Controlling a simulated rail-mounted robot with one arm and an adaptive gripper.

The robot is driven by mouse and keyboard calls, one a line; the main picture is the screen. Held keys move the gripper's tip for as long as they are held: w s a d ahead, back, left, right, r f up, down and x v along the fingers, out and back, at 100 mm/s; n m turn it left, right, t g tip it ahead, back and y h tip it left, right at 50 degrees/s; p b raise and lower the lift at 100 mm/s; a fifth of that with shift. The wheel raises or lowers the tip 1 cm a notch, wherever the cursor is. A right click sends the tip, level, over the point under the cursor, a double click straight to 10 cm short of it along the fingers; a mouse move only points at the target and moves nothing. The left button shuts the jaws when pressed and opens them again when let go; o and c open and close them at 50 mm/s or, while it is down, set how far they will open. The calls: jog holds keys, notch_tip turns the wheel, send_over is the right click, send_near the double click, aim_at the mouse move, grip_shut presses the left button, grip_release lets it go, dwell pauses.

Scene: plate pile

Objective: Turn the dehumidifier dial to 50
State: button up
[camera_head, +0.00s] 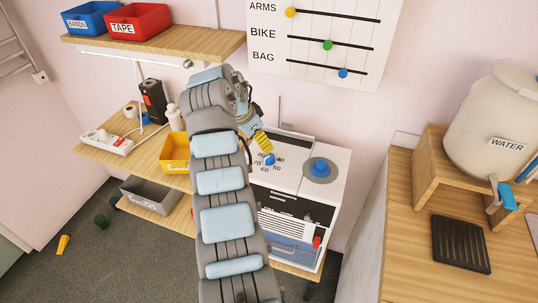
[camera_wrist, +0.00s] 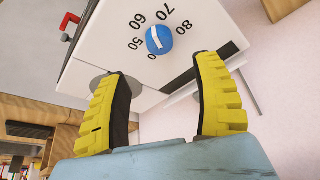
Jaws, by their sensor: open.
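The blue dial (camera_head: 269,160) sits on the white top of the dehumidifier (camera_head: 292,181), ringed by printed numbers from 40 to 80. In the wrist view the dial (camera_wrist: 159,39) has a white stripe across its face; I cannot tell for sure which number it marks. There 50, 60, 70 and 80 are readable, and the 40 is partly hidden. My gripper (camera_wrist: 164,68) has its two yellow fingers spread apart and empty. The dial lies just beyond the fingertips, between them sideways, apart from both. In the head view my gripper (camera_head: 263,143) is close behind the dial.
A larger blue knob on a grey disc (camera_head: 320,168) is right of the dial. A red lever (camera_head: 317,242) is on the front. A yellow bin (camera_head: 175,153) stands on the left shelf. A wooden counter (camera_head: 408,225) with a water tank (camera_head: 488,110) is at right.

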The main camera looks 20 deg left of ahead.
aim_at(269, 156)
jog(key=shift+p+x, duration=1.05)
jog(key=shift+x, duration=3.7)
jog(key=shift+a+f, duration=0.1)
jog(key=c, duration=1.2)
